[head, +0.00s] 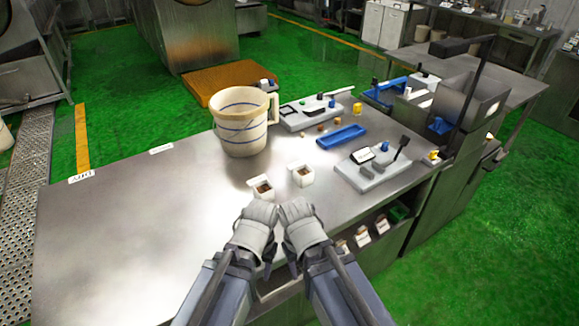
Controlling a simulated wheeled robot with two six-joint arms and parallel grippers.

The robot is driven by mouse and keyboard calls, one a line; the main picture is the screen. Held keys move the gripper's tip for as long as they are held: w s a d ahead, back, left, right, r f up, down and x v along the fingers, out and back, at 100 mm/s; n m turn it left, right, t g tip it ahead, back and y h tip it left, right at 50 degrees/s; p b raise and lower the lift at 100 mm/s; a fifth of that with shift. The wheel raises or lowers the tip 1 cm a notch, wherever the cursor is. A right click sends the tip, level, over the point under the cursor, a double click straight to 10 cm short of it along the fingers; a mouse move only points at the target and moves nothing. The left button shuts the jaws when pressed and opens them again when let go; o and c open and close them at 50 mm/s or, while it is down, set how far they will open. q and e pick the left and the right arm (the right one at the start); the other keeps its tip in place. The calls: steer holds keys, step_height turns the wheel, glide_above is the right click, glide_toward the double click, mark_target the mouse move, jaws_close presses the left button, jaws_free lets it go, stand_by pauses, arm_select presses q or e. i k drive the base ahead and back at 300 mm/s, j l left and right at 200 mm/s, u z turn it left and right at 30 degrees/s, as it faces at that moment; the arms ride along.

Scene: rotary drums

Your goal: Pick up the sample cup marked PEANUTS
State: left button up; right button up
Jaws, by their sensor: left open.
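Two small white sample cups with brown contents stand on the metal table in front of my grippers, the left cup (260,188) and the right cup (301,175). Any markings on them are too small to read, so I cannot tell which says PEANUTS. My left gripper (262,211) is open, just on the near side of the left cup, and holds nothing that I can see. My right gripper (295,210) is close beside it, below the right cup in the picture; its fingers are too small to judge. Both cups look apart from the grippers.
A large cream jug (240,125) with blue bands stands behind the cups. A blue tray (342,137) and grey scales (375,168) are to the right. Several labelled containers (362,235) sit on the shelf below.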

mark_target(303, 174)
steer(key=k+l, duration=0.1)
steer(key=k, duration=0.15)
steer(key=k+l+z, duration=0.2)
steer(key=l, duration=0.25)
steer(key=l+z, duration=0.2)
steer(key=l, duration=0.25)
steer(key=i+l+z, duration=0.1)
steer(key=l, duration=0.2)
steer(key=i+l+z, duration=0.15)
steer(key=l, duration=0.15)
steer(key=i+j, duration=0.3)
steer(key=j, duration=0.2)
